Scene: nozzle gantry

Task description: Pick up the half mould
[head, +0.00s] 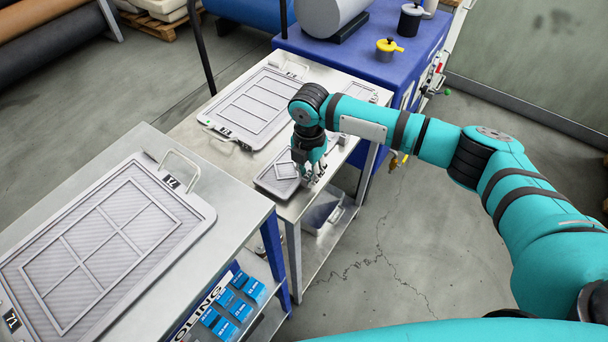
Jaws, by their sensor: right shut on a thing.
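The half mould appears to be the small grey tray (266,184) with raised square frames, lying near the front right corner of the middle metal table. My right gripper (312,181) points down at the right end of this tray. Its fingers are shut at that end, and the exact grip point is small and partly hidden by the fingers and wrist. The tray looks flat and level, at or very near the table top; I cannot tell whether there is a gap under it. My left gripper is not in view.
A large mould (126,168) lies on the near left table, and another large mould (222,110) lies behind the small tray. Another small tray (356,90) is further back. A blue bench (350,62) with pots stands behind. The floor at right is clear.

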